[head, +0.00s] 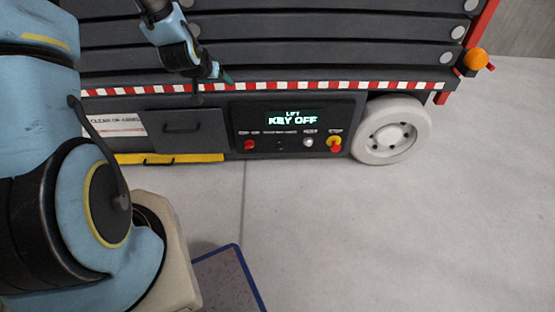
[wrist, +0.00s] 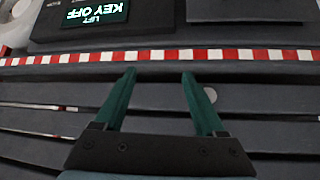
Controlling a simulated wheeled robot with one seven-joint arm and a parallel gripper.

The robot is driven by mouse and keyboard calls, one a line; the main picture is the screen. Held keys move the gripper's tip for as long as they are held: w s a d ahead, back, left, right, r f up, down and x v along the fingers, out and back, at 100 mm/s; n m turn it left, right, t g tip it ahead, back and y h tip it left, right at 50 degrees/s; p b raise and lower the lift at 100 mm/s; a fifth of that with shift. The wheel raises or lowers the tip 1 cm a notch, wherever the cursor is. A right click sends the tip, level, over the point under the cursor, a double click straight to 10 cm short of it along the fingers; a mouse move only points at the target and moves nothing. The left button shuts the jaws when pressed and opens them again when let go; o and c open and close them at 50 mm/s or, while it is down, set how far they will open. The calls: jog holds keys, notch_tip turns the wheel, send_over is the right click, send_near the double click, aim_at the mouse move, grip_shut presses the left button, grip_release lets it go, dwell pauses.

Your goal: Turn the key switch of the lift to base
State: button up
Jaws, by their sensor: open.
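The lift's dark control panel (head: 290,128) is low on its side, with a lit display (head: 292,117) reading "LIFT KEY OFF". Below the display sit a red button (head: 249,145), a small dark control (head: 279,146), a silver round control (head: 308,142) and a red knob on yellow (head: 335,143). The labels are too small to read, so I cannot tell which is the key switch. My gripper (head: 224,76) is above and left of the panel, apart from it. In the wrist view my gripper (wrist: 159,74) is open and empty; the display (wrist: 92,12) appears upside down there.
A red-and-white striped edge (head: 290,86) runs above the panel, below dark stacked beams (head: 330,50). A drawer-like door (head: 183,128) is left of the panel, a white wheel (head: 390,130) right of it. Open grey floor (head: 400,230) lies in front. An orange beacon (head: 476,59) is upper right.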

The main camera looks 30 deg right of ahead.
jog(key=s+d+f+t+h+b, duration=0.1)
jog(key=d+f+b, duration=0.35)
jog(key=f, duration=0.35)
jog(key=d+f+t+h+b, duration=0.2)
jog(key=d+f+b, duration=0.3)
jog(key=f, duration=0.4)
jog(key=s+d+f+t+h+b, duration=0.1)
jog(key=d+f+b, duration=0.3)
jog(key=d+f, duration=0.3)
jog(key=n+t+y+b, duration=0.2)
jog(key=t+b, duration=0.3)
jog(key=b, duration=0.8)
send_near(279, 148)
jog(key=x, duration=0.8)
jog(key=shift+x, duration=0.85)
jog(key=shift+c, duration=0.2)
grip_shut()
